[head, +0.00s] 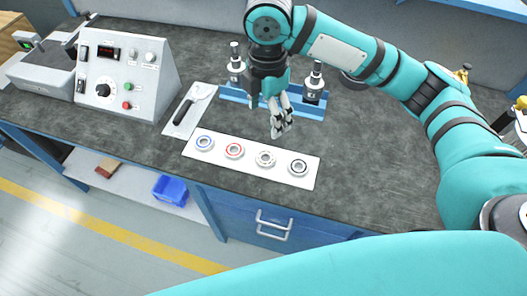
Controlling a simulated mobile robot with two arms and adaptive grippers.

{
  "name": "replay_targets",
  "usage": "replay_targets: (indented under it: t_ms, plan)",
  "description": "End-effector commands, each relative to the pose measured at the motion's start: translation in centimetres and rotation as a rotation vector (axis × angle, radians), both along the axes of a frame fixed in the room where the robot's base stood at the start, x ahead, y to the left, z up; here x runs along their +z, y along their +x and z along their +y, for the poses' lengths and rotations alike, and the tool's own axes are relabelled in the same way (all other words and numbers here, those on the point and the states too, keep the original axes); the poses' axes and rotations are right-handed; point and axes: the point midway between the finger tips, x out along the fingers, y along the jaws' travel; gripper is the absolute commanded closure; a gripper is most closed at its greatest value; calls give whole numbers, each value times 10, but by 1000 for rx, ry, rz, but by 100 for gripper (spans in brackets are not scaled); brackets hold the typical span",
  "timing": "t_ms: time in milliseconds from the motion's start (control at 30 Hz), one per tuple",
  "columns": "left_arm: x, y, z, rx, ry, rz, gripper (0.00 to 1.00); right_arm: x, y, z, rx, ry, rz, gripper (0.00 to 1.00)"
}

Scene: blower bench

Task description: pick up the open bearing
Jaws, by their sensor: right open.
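Several ring bearings lie in a row on a white strip (231,164) near the front of the bench. The third from the left is plain silver, with gaps showing between its rings, and looks like the open bearing (265,159). The others are a blue-ringed bearing (205,143), a red-ringed bearing (234,151) and a dark-ringed bearing (298,167). My right gripper (281,131) points down, open and empty, just behind and above the open bearing, apart from it. My left gripper is out of the picture.
A blue fixture (309,110) with two upright dark-and-silver posts stands behind my right gripper. A grey control box (125,79) and a dark-handled tool on a white sheet (172,125) are to the left. The bench right of the strip (380,180) is clear.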

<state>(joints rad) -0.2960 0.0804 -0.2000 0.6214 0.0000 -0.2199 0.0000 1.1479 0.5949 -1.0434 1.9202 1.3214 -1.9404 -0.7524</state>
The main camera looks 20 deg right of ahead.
Motion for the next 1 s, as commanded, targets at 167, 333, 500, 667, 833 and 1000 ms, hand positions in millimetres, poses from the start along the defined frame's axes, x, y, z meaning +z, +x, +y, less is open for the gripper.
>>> replay_targets:
  t_ms: [167, 333, 500, 667, 833, 1000]
  plan:
    - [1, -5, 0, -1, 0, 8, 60, -32, -1, -1, 2, -3, 7, 27]
    - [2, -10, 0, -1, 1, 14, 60, -70, -1, 0, 2, -2, 6, 27]
    - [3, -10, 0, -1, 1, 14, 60, -101, -1, 0, 1, -1, 4, 27]
    - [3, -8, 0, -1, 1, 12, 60, -116, -1, 1, 2, 0, 1, 27]
    - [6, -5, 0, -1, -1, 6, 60, -129, -1, 3, 1, 0, 3, 27]
    - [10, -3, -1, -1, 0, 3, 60, -155, 0, 6, 1, -1, 4, 27]
